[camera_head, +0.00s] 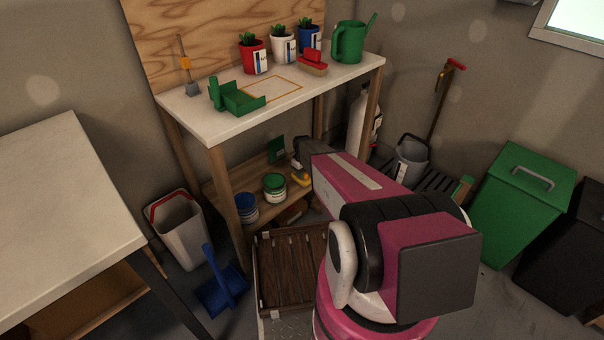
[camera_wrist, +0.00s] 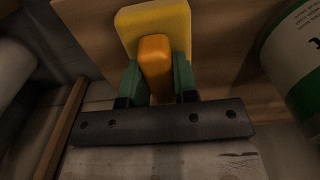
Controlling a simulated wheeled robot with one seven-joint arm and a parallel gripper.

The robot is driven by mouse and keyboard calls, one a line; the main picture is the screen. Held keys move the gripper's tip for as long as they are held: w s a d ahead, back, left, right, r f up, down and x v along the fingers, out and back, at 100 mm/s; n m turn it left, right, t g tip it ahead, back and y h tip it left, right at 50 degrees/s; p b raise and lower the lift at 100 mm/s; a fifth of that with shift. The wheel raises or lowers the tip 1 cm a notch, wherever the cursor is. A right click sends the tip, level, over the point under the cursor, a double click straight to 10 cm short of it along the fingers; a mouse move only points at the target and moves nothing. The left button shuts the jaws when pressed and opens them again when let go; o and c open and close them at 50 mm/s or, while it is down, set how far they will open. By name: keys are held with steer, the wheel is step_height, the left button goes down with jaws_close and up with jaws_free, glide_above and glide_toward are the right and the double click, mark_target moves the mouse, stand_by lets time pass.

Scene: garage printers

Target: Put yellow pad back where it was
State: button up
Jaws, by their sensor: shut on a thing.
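The yellow pad (camera_wrist: 178,20) with its orange handle (camera_wrist: 155,65) is at the lower shelf of the workbench. It also shows as a small yellow patch (camera_head: 301,180) in the head view, right of the green paint tin. My gripper (camera_wrist: 157,80) is shut on the orange handle, one green finger on each side. The pad lies against or just over the wooden shelf board; I cannot tell whether it touches. The arm hides part of the shelf in the head view.
The green-and-white tin (camera_head: 275,187) stands close by and shows at the right of the wrist view (camera_wrist: 297,50). A blue tin (camera_head: 246,207) is farther left. The white benchtop (camera_head: 205,122) above holds pots, a watering can, a red brush and a green holder.

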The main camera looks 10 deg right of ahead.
steer(key=shift+f, duration=0.1)
steer(key=o, duration=0.8)
steer(key=shift+o, duration=0.2)
step_height(320, 180, up, 12)
steer(key=r, duration=0.1)
steer(key=s+r+m, duration=0.3)
steer(key=s+r, duration=0.2)
steer(key=s, duration=0.6)
steer(key=s+r+m, duration=0.3)
steer(key=s+r, duration=0.2)
steer(key=s, duration=0.7)
steer(key=shift+r+m, duration=0.35)
steer(key=shift+m, duration=0.05)
steer(key=shift+s, duration=0.1)
